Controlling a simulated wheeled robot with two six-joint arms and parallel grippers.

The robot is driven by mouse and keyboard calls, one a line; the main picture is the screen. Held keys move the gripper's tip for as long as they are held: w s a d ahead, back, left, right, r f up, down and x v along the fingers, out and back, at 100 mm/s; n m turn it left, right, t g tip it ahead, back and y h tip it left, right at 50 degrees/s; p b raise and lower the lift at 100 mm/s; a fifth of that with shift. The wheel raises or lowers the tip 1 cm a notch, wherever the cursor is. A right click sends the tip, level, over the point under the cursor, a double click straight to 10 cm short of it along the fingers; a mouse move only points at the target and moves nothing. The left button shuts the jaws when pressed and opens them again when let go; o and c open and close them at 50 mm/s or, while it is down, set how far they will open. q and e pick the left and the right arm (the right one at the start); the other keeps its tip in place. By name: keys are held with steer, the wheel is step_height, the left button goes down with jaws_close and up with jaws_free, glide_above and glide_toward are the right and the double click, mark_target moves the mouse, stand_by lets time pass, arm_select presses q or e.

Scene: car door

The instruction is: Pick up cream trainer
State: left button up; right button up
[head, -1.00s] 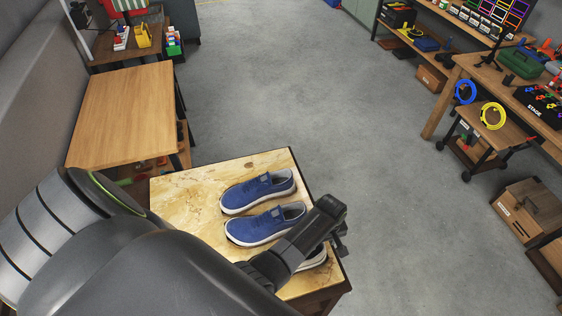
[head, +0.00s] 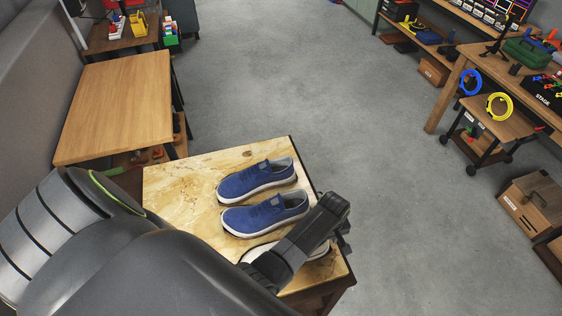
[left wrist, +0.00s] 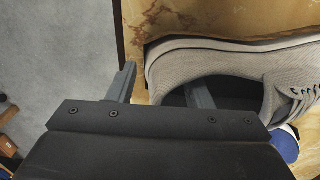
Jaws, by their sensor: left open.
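The cream trainer (head: 256,252) lies on the small wood-topped table (head: 185,180), mostly hidden under my left arm in the head view. In the left wrist view the trainer (left wrist: 215,62) shows its heel, collar and laces, greyish beige with a pale sole. My left gripper (head: 343,238) is over the trainer's heel end. In the left wrist view its jaws (left wrist: 161,85) are open, one finger outside the heel and the other at the shoe's opening, with the heel wall between them. Contact cannot be told. My right gripper is not in view.
Two blue shoes (head: 257,180) (head: 265,213) lie beside the trainer on the same table. A bare wooden table (head: 118,105) stands to the left. A cart with cable coils (head: 500,106) and a wooden box (head: 535,203) stand to the right. The grey floor between is clear.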

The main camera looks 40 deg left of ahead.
arm_select(q)
jaws_close()
stand_by(0.3)
steer(key=shift+r, duration=0.1)
